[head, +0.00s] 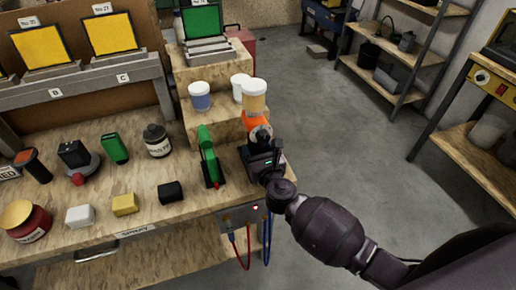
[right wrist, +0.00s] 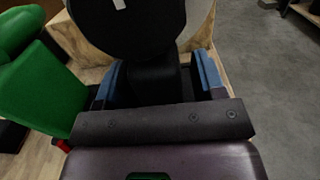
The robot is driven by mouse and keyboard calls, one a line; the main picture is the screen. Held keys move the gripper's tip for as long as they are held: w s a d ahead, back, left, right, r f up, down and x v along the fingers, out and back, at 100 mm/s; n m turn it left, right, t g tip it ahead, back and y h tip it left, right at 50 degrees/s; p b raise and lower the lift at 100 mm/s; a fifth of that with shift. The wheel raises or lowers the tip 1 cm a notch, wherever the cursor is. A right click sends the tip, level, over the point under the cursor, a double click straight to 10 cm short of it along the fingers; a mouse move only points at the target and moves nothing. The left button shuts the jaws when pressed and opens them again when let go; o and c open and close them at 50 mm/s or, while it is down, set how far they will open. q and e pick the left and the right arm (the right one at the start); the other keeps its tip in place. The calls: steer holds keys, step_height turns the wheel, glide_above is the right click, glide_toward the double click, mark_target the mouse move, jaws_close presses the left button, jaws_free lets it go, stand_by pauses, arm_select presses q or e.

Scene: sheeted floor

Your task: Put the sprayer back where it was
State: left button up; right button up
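The sprayer (head: 256,121) has an orange body with a grey round rear, below a jar-like cup with a white lid. It is upright at the right end of the workbench, by the wooden step. My right gripper (head: 262,153) is at its lower part. My left gripper is not in view.
A green tool (head: 209,158) stands close left of the sprayer; its green part (right wrist: 42,90) fills the wrist view's left. White-lidded jars (head: 200,97) stand on the step behind. Several small items cover the bench's left. Open floor (head: 335,120) lies right of the bench.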

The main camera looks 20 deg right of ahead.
steer(key=shift+r, duration=0.25)
steer(key=s+d+f+n+y, duration=0.2)
steer(key=s+n+y, duration=0.1)
steer(key=s+n, duration=1.3)
steer(key=s+d+f+n+g+h, duration=0.3)
steer(key=s+d+f+n+g, duration=0.3)
steer(key=n, duration=1.4)
steer(key=shift+s+d+f+n+h, duration=0.35)
steer(key=shift+s+d+f, duration=1.3)
steer(key=shift+s+f, duration=0.7)
steer(key=shift+w+f, duration=0.15)
